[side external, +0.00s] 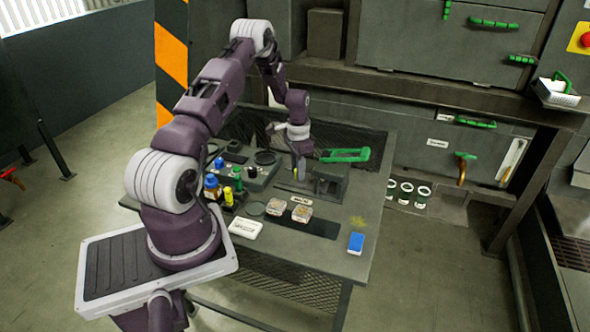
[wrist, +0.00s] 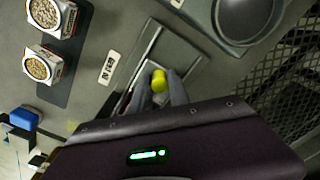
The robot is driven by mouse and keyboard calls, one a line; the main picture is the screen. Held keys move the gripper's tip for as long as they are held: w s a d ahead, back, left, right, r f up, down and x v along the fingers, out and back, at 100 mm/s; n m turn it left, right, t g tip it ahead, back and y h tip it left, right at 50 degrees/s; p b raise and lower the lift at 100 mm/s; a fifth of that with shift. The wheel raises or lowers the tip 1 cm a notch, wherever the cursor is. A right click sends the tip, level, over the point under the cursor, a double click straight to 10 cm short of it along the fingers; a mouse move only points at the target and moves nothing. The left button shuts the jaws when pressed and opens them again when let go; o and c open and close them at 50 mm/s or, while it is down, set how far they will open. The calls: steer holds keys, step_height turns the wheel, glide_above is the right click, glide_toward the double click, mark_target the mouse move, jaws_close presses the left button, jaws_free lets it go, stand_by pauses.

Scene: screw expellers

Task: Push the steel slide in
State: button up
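My gripper (side external: 299,166) points down at the back of the work table, at the left side of a dark grey box-like unit (side external: 329,180). In the wrist view, the two grey fingers (wrist: 158,88) reach up from the bottom, with a yellow-green knob (wrist: 159,80) between their tips. I cannot tell whether they touch or grip it. A thin bright steel strip (wrist: 147,45) runs slanting along a grey plate beside the knob; it looks like the steel slide. Its lower end is hidden by my fingers and wrist.
Two clear sample boxes (side external: 301,213) stand on a dark mat in front. Bottles (side external: 212,187) crowd the left. A blue block (side external: 356,242) sits at the front right. A round dark dish (wrist: 247,18) lies close to the plate.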

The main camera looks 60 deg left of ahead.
steer(key=o, duration=0.3)
steer(key=shift+o, duration=0.2)
step_height(320, 180, up, 7)
steer(key=shift+r, duration=0.1)
